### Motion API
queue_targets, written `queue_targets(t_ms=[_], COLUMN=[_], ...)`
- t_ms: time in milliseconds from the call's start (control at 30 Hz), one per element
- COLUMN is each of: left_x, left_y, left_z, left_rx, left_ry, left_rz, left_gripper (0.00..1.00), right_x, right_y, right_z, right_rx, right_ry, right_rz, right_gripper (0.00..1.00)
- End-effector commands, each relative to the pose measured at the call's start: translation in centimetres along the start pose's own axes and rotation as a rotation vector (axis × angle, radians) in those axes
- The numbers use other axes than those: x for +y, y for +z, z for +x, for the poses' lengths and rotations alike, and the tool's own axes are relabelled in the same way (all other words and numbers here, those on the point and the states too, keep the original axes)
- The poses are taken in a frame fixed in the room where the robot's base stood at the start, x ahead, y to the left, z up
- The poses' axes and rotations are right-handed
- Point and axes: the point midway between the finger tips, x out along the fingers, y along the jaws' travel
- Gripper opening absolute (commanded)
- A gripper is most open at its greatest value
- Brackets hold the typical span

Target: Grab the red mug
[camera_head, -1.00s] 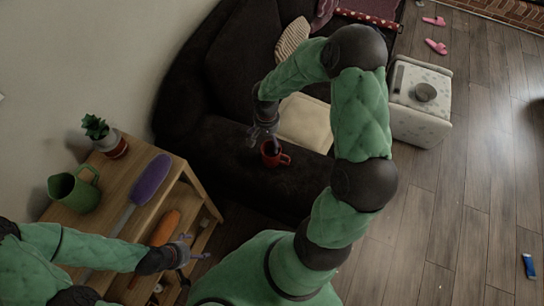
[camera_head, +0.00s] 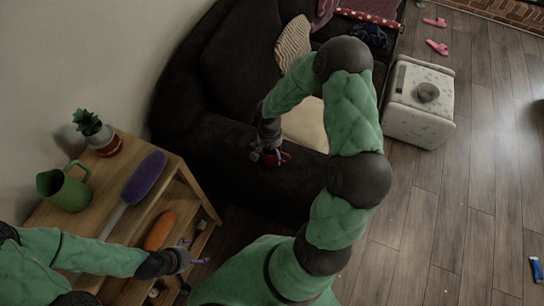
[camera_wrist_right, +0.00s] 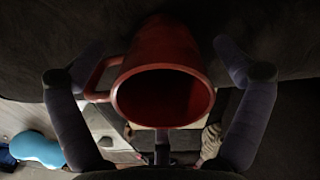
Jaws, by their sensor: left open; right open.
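The red mug (camera_head: 275,158) stands on the arm of the dark sofa in the head view, partly hidden by my right gripper (camera_head: 262,152). In the right wrist view the red mug (camera_wrist_right: 165,75) is close, with its dark opening facing the camera and its handle on the left. The open fingers of my right gripper (camera_wrist_right: 160,88) lie on either side of the mug, with gaps visible on both sides. My left gripper (camera_head: 190,255) is open and empty beside the wooden shelf, far from the mug.
The dark sofa (camera_head: 205,135) holds a pale cushion (camera_head: 305,122) and a striped cushion (camera_head: 293,42). A wooden shelf (camera_head: 115,205) bears a green pitcher (camera_head: 63,187), a potted plant (camera_head: 100,135) and a purple duster (camera_head: 145,178). A white speckled pouf (camera_head: 418,112) stands right; floor there is mostly clear.

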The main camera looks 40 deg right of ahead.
Motion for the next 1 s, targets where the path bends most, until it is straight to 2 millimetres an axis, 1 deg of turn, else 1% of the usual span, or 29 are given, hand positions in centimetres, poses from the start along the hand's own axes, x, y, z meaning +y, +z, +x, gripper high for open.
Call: queue_targets(t_ms=[33,67,267,300,367,400,467,500,533,567,867,1000], left_x=[-0.13,-0.14,-0.09,-0.09,-0.09,-0.09,-0.09,-0.09,-0.09,-0.09,-0.07,0.06], left_y=[-0.02,-0.02,-0.02,-0.02,-0.02,-0.02,-0.02,-0.02,-0.02,-0.02,-0.02,0.0], left_z=[0.36,0.38,0.25,0.25,0.24,0.24,0.25,0.25,0.25,0.25,0.21,-0.17], left_rx=[0.0,0.0,0.0,0.0,0.0,0.0,0.0,0.0,0.0,0.0,0.0,0.0], left_ry=[0.0,0.0,0.0,0.0,0.0,0.0,0.0,0.0,0.0,0.0,0.0,0.0], left_rz=[0.0,0.0,0.0,0.0,0.0,0.0,0.0,0.0,0.0,0.0,0.0,0.0], left_gripper=[0.95,0.95,0.95,0.95,0.95,0.95,0.95,0.95,0.95,0.95,0.95,0.95], right_x=[-0.01,-0.01,-0.02,-0.02,-0.02,-0.03,-0.03,-0.02,-0.02,-0.02,-0.01,0.0], right_y=[-0.01,-0.01,-0.04,-0.03,-0.03,-0.03,-0.02,0.0,0.01,0.03,0.12,0.07], right_z=[0.66,0.77,0.66,0.66,0.65,0.65,0.66,0.67,0.68,0.69,0.65,-0.01], right_rx=[0.0,0.0,0.001,0.001,0.001,0.001,0.0,0.0,0.0,-0.001,-0.003,-0.001], right_ry=[0.0,-0.001,-0.001,-0.001,-0.001,-0.001,-0.001,-0.001,0.0,0.0,0.001,0.0], right_rz=[0.001,0.001,0.001,0.001,0.001,0.001,0.001,0.0,0.0,0.0,0.0,-0.001], right_gripper=[0.99,0.99,0.99,0.94,0.77,0.65,0.48,0.37,0.29,0.26,0.26,0.26])
